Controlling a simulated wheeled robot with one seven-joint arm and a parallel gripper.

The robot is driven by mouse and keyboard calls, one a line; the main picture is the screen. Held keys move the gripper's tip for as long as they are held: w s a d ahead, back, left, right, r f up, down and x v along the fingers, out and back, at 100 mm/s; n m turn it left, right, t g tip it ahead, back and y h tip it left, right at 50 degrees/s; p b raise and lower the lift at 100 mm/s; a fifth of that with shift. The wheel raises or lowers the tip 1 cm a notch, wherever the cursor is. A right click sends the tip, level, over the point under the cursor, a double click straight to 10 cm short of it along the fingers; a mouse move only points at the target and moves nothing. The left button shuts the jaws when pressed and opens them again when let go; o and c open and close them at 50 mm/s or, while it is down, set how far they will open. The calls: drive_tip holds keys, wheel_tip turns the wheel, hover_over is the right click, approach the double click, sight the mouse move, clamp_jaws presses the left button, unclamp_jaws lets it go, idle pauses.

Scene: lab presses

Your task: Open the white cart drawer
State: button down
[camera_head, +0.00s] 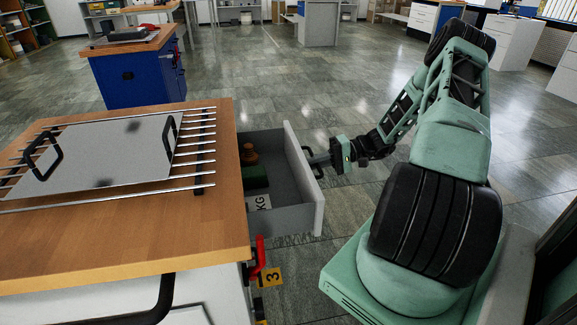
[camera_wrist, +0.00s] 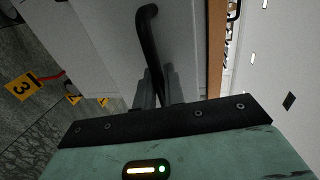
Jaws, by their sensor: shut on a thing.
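The white cart (camera_head: 222,300) with a wooden top stands at the left in the head view. Its drawer (camera_head: 305,185) is pulled out to the right, and its inside shows. My gripper (camera_head: 318,160) is shut on the black drawer handle (camera_head: 308,148) on the drawer front. In the wrist view the handle (camera_wrist: 148,40) runs down between the fingers (camera_wrist: 152,92), against the pale drawer front (camera_wrist: 182,35).
The drawer holds a brown knobbed object (camera_head: 249,155), a green block (camera_head: 255,178) and a labelled weight (camera_head: 260,202). A metal plate (camera_head: 105,150) lies on rods on the cart top. A blue cart (camera_head: 140,80) stands behind. Floor right of the drawer is clear up to my arm.

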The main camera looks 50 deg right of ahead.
drive_tip(key=f+b+v, duration=0.2)
drive_tip(key=f+v, duration=0.1)
drive_tip(key=v, duration=1.4)
drive_tip(key=shift+d+f, duration=0.2)
drive_tip(key=shift+d, duration=0.05)
drive_tip(key=shift+s, duration=0.15)
drive_tip(key=c, duration=1.6)
unclamp_jaws()
